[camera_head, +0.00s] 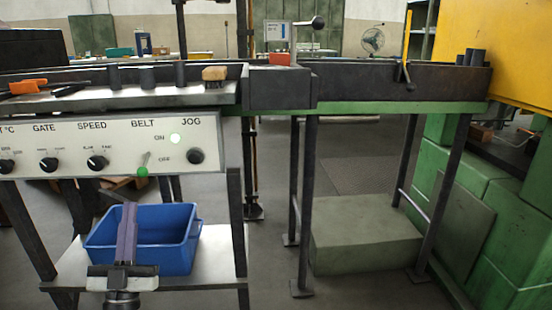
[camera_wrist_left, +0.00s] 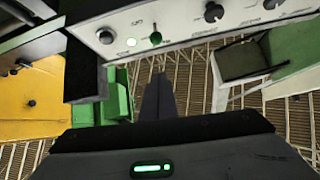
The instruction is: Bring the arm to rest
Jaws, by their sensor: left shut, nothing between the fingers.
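My left gripper (camera_head: 128,206) is in the lower left of the head view, in front of the blue bin (camera_head: 185,218). Its two dark fingers are together, point upward in the picture, and hold nothing. They hide part of the bin. The left wrist view shows the same closed fingers (camera_wrist_left: 158,78) at its middle, with nothing between them. The gripper is below the white control panel (camera_head: 75,145) and apart from it in the head view. My right gripper is in neither view.
The panel carries black knobs (camera_head: 97,162), a lit green lamp (camera_head: 175,138) and a green-tipped belt lever (camera_head: 142,171). The bin stands on a low metal shelf (camera_head: 222,255). A dark trough (camera_head: 350,78) runs right above table legs. Green blocks (camera_head: 500,240) stand at right.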

